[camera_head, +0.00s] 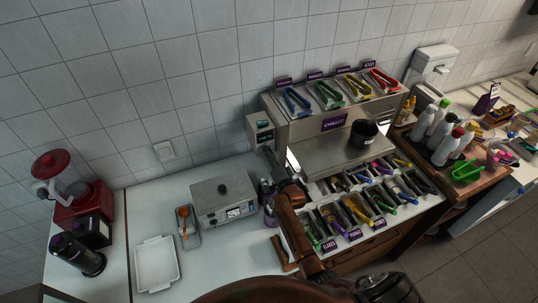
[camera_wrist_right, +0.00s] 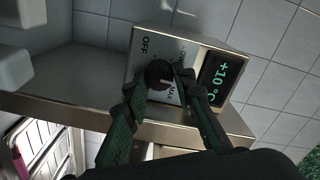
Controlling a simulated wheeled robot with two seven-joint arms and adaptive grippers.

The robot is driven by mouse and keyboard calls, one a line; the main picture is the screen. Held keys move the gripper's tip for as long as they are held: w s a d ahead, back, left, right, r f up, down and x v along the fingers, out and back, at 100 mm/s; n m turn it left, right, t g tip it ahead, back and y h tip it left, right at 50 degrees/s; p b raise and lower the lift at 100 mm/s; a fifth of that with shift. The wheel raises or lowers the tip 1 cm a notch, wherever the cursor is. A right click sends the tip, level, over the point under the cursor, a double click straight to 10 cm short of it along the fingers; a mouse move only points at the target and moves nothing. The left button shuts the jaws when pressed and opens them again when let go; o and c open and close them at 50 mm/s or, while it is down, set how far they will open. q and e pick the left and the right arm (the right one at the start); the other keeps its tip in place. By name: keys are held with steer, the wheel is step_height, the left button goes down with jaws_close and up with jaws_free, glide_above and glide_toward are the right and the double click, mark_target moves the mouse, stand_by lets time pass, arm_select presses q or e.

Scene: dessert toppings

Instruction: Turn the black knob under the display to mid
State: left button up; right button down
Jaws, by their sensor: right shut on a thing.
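The grey control box with the display (camera_head: 260,127) is on the left side of the chilled unit. In the right wrist view its display (camera_wrist_right: 222,76) reads +10 °C in green. The black knob (camera_wrist_right: 158,74) is next to the display, with a pale mark on its face. My right gripper (camera_wrist_right: 162,78) is shut on the knob, one finger on each side. In the head view my right gripper (camera_head: 267,158) is small and dark just below the box. My left gripper is out of view.
The chilled unit (camera_head: 333,123) holds colored tongs on top and several topping trays in front. A black container (camera_head: 364,133) stands on it. To the left are a metal appliance (camera_head: 222,196), a white tray (camera_head: 157,264) and a red blender (camera_head: 82,203). The tiled wall is close behind.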

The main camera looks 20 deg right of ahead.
steer(key=shift+r, duration=0.15)
stand_by(0.3)
steer(key=c, duration=1.9)
jaws_free()
steer(key=shift+w, duration=0.1)
steer(key=s, duration=1.2)
steer(key=shift+a, duration=0.35)
